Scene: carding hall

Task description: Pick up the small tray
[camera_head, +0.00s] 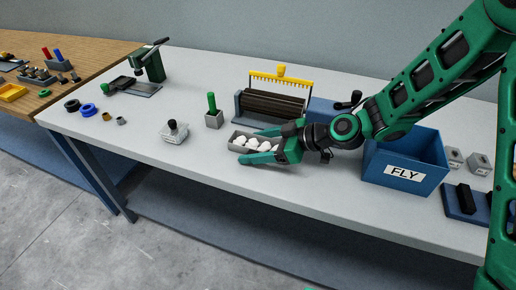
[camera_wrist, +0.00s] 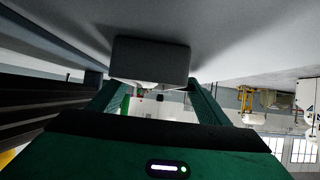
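The small tray (camera_head: 234,147) is grey and holds several white round pieces.
A blue FLY bin (camera_head: 405,173) stands to the right under my arm. A green-handled block (camera_head: 213,115) and a small weight-like block (camera_head: 174,131) stand left of the tray. A roller device with a yellow comb (camera_head: 272,103) is behind.

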